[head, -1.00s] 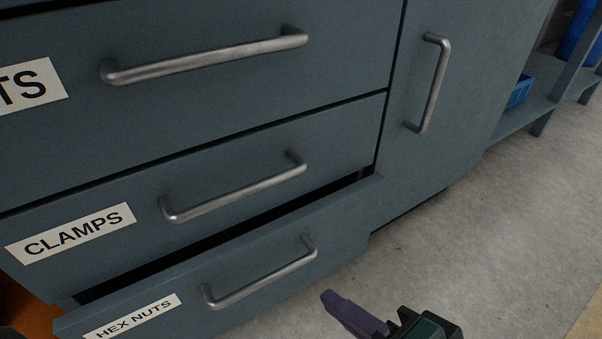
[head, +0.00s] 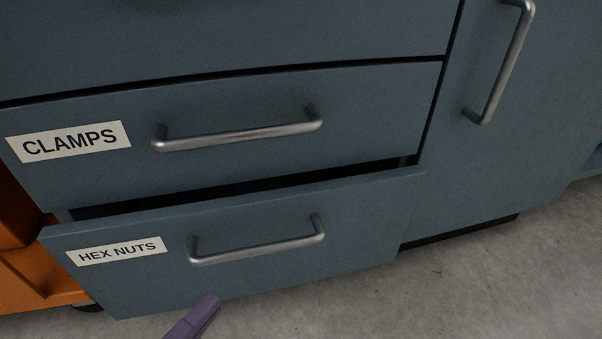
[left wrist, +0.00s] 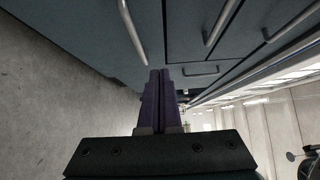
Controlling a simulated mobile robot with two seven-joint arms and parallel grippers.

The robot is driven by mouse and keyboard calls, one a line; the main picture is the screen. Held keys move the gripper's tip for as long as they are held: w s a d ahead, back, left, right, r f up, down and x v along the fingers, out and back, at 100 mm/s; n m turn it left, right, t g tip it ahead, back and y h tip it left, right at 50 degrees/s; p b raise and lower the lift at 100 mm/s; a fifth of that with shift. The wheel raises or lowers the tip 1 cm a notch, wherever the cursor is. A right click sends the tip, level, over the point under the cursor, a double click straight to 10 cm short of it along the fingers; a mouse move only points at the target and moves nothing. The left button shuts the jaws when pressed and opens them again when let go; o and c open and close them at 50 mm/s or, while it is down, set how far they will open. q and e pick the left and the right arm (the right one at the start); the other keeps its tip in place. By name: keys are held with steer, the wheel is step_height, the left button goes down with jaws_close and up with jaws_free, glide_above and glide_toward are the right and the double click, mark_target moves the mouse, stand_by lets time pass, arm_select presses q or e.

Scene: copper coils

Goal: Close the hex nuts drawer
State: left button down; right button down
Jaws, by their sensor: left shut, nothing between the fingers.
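The hex nuts drawer (head: 350,215) is the bottom drawer of the blue-grey cabinet. It stands partly open, with a dark gap above its front edge. It has a white HEX NUTS label (head: 120,250) and a metal bar handle (head: 258,247). My left gripper (head: 207,308) shows at the bottom of the head view, in front of the drawer's lower edge. In the left wrist view its purple fingers (left wrist: 160,85) are together and empty, near the cabinet front. I cannot tell whether they touch the drawer. My right gripper is not in view.
The CLAMPS drawer (head: 370,115) above is shut, and its handle (head: 238,134) sticks out. A cabinet door with a vertical handle (head: 502,62) is at the right. An orange object (head: 35,275) stands at the left. The grey floor (head: 480,285) in front is clear at the right.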

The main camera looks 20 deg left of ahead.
mark_target(231, 241)
arm_select(q)
steer(key=b+x, duration=0.3)
steer(key=x, duration=0.7)
steer(key=shift+a+f+b, duration=0.1)
steer(key=shift+a+b, duration=0.1)
steer(key=shift+b, duration=0.1)
steer(key=w+a, duration=0.1)
steer(key=w+a+b, duration=0.1)
steer(key=shift+w, duration=0.35)
steer(key=shift+w+a+b, duration=0.2)
steer(key=shift+b, duration=0.1)
steer(key=shift+d, duration=0.1)
